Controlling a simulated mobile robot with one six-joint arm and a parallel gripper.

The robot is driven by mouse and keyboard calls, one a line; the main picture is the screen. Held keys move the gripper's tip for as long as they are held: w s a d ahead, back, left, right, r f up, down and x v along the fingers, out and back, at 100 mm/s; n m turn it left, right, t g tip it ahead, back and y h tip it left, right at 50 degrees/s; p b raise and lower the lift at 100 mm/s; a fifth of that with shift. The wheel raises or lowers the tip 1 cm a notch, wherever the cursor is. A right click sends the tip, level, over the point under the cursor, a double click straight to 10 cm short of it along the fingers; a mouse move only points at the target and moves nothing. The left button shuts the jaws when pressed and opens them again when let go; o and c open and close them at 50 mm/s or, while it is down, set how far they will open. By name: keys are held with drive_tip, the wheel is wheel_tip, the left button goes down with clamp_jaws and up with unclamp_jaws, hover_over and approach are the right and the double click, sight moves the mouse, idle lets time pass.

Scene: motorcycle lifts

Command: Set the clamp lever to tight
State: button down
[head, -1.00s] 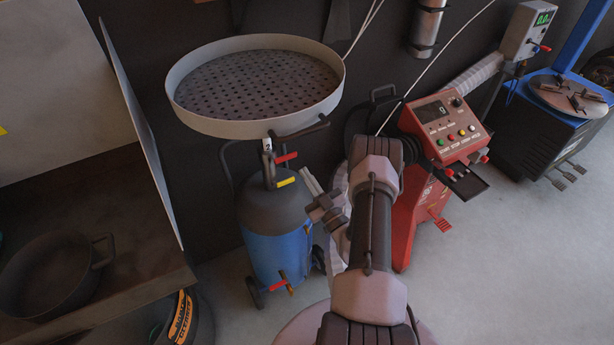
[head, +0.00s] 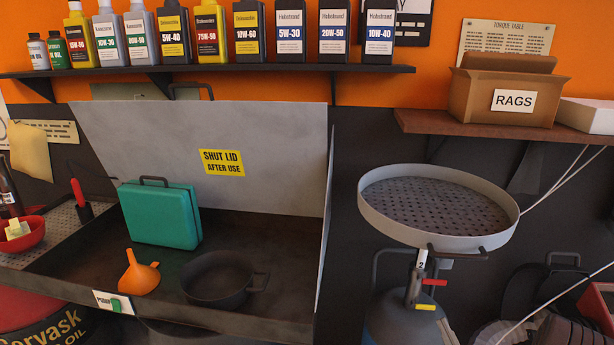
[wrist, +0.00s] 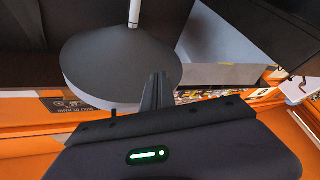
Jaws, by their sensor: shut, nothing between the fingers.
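In the head view a waste-oil drainer stands at the right, with a round grey perforated bowl (head: 436,208) on top. Below the bowl are a dark bar handle (head: 462,254), a small red lever (head: 432,282) pointing right and a yellow piece (head: 425,307). I cannot tell which of these is the clamp lever or how it is set. The drainer's lower part is cut off by the frame. My gripper (wrist: 157,78) shows in the wrist view, shut and empty, apart from the drainer levers. The gripper is not visible in the head view.
A basin (head: 290,230) at the left holds a green case (head: 160,214), an orange funnel (head: 138,273) and a dark pan (head: 217,281). Shelves with bottles and a rag box (head: 508,92) run above. A wide grey cone (wrist: 120,68) lies beyond my gripper in the wrist view.

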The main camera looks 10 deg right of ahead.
drive_tip(key=w+a+r+n+g+y+b, duration=0.1)
drive_tip(key=a+r+n+g+y, duration=0.2)
drive_tip(key=a+r+n+y, duration=0.35)
drive_tip(key=w+a+r+n+g+y, duration=0.1)
drive_tip(key=a+r+n+g+y, duration=0.25)
drive_tip(key=a+n+y, duration=0.4)
drive_tip(key=s+a+r+n+g+b, duration=0.1)
drive_tip(key=s+a+r+n+g, duration=0.1)
drive_tip(key=s+a+n+g, duration=0.4)
drive_tip(key=s+a+r+n+g, duration=0.1)
drive_tip(key=a+r+n+g, duration=0.25)
drive_tip(key=a+n, duration=0.55)
drive_tip(key=s+a+f+n+g+h+b, duration=0.2)
drive_tip(key=s+a+n+g+h, duration=0.35)
drive_tip(key=s+n, duration=0.75)
drive_tip(key=s+d+n+t+h, duration=0.2)
drive_tip(key=n+h, duration=0.2)
drive_tip(key=n, duration=0.5)
drive_tip(key=s+d+r+n+t+h+b, duration=0.1)
drive_tip(key=s+d+n+t+h, duration=0.1)
drive_tip(key=n, duration=0.7)
drive_tip(key=shift+s+d+n+t+h, duration=0.3)
drive_tip(key=shift+d+t+h, duration=0.3)
drive_tip(key=shift+h, duration=0.65)
